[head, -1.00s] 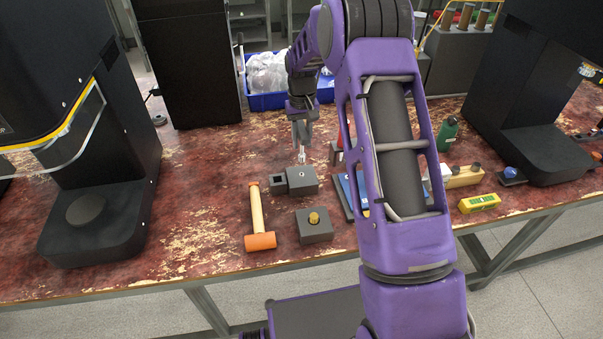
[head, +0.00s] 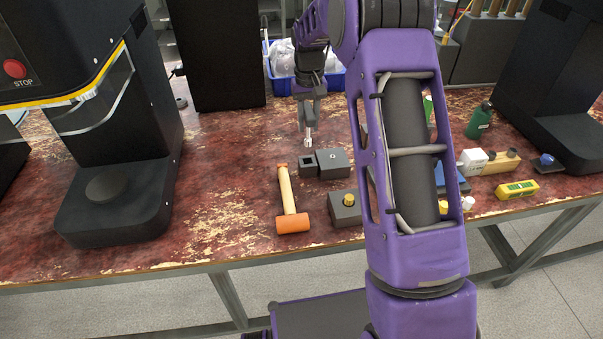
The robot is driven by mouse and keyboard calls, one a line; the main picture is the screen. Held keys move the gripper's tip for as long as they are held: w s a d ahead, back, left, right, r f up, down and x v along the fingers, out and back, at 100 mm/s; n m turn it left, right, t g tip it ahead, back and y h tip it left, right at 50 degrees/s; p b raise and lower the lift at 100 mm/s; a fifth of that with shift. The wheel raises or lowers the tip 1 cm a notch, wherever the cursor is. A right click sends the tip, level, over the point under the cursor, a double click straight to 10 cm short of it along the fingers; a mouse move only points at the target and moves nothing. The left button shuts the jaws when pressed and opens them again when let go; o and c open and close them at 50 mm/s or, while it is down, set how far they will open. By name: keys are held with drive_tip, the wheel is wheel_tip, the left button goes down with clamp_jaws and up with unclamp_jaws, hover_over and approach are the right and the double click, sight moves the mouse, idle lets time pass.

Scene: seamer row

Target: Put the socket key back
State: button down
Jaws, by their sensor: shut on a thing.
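My gripper (head: 309,98) points down over the back of the bench and is shut on the socket key (head: 308,136), a short silver tool that hangs upright with its lower end free. Beneath it is a small dark grey holder (head: 308,170) with a square opening in its top. The key's lower end appears just above or behind that opening; a gap shows, but the exact depth is hard to tell. A larger grey block (head: 338,168) with a small round fitting on top adjoins the holder on the right.
An orange-headed mallet (head: 290,210) lies left of a grey block with a brass knob (head: 347,203). A black machine (head: 115,200) stands at left. A yellow level (head: 517,190) and a green bottle (head: 479,121) are at right. My arm hides part of the bench.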

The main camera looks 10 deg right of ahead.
sight(308, 145)
wheel_tip(308, 145, down, 10)
drive_tip(key=shift+r+b, duration=0.1)
drive_tip(key=shift+b, duration=0.5)
drive_tip(key=shift+f, duration=0.25)
drive_tip(key=c, duration=0.6)
unclamp_jaws()
drive_tip(key=shift+r, duration=0.1)
wheel_tip(308, 145, up, 12)
drive_tip(key=shift+r+p, duration=0.1)
drive_tip(key=shift+p, duration=0.65)
